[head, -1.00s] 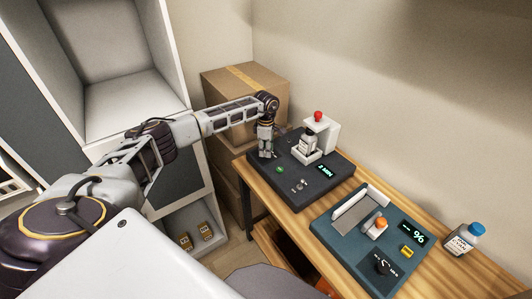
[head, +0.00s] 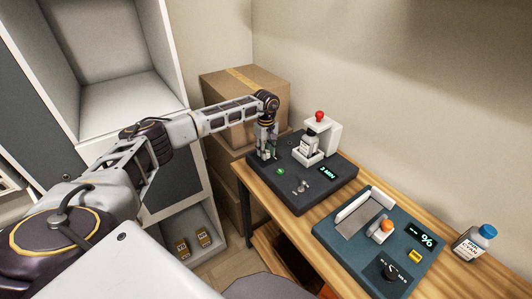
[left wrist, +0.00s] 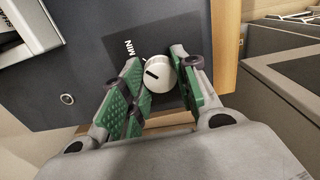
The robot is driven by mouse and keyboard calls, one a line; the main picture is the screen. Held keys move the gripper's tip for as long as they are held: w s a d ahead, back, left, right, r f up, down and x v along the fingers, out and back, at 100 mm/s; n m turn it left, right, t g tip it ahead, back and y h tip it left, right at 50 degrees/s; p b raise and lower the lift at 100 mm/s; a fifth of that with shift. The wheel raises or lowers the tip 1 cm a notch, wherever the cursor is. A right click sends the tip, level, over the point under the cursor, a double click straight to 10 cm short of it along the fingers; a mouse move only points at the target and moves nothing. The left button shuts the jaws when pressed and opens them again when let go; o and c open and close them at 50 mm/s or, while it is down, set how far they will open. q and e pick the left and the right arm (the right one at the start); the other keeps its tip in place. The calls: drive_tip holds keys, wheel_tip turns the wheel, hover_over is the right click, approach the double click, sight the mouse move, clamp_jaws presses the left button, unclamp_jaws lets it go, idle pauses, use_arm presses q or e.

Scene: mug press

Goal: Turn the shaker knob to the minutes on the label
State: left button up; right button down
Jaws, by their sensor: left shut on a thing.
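The shaker (head: 318,188) is a dark box on the wooden table with a lit display (head: 328,172) that seems to read 2 MIN. My left gripper (head: 267,154) points down at its back left corner. In the left wrist view the green-padded fingers (left wrist: 163,82) are shut on the round white knob (left wrist: 157,73), one on each side. The knob has a dark pointer line, and the word MIN is printed on the panel beside it. In the head view the gripper hides the knob.
A red button (head: 319,117) tops the white holder (head: 333,134). A green button (head: 281,171) and a small metal part (head: 302,186) are on the shaker's front. A teal station (head: 341,246) and a blue-capped bottle (head: 474,243) stand to the right. A cardboard box (head: 243,92) is behind.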

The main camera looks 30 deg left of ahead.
idle(0.4)
use_arm(q)
drive_tip(key=o, duration=1)
drive_tip(key=shift+o, duration=0.2)
wheel_tip(320, 180, up, 12)
idle(0.9)
